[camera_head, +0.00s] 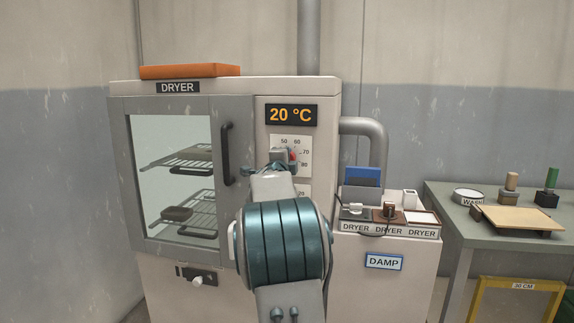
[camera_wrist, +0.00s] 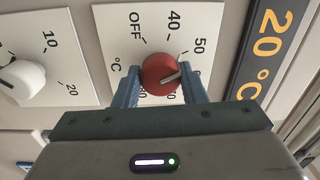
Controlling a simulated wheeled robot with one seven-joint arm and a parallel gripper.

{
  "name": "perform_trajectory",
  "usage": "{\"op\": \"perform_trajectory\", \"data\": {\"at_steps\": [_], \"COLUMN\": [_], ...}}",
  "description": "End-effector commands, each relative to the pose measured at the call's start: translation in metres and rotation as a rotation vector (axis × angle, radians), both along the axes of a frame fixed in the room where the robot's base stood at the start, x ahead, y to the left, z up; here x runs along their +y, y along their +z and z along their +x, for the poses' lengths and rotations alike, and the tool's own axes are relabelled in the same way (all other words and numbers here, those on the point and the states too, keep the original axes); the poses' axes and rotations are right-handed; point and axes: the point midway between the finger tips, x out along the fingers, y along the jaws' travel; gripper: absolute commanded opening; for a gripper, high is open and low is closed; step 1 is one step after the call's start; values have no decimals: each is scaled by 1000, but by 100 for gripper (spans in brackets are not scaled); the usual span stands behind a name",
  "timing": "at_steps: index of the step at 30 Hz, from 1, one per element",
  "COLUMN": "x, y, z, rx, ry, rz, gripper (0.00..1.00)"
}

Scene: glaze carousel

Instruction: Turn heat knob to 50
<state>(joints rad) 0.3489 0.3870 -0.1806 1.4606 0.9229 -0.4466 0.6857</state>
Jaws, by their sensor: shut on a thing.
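The red heat knob (camera_wrist: 160,72) sits on a white dial plate (camera_wrist: 118,22) marked OFF, 40, 50, 70 and 80, with °C, in the wrist view. My gripper (camera_wrist: 159,78) is shut on the knob, one blue-grey finger on each side. The knob's pale pointer line aims right, toward the finger just below the 50; that finger hides the exact mark. In the head view, the knob (camera_head: 292,154) is partly hidden by my gripper (camera_head: 284,158). The dryer display (camera_head: 291,114) reads 20 °C.
A white knob (camera_wrist: 22,78) with marks 10 and 20 is on a neighbouring plate. The dryer door (camera_head: 170,175) is shut, its dark handle (camera_head: 227,154) left of my arm. A DAMP cabinet (camera_head: 382,290) and a green table (camera_head: 500,235) stand right.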

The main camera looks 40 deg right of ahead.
Motion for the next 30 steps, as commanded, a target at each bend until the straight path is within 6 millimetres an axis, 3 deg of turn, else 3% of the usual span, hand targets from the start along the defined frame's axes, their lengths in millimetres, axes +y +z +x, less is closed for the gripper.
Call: {"op": "perform_trajectory", "data": {"at_steps": [15,16,18,30], "x": [-1,-1,-1,5], "y": [-1,-1,-1,-1], "z": [-1,-1,-1,-4], "rx": [-15,-15,-14,-15], "ry": [-2,-2,-2,0], "rz": [14,14,13,14], "gripper": [15,43,59,59]}}
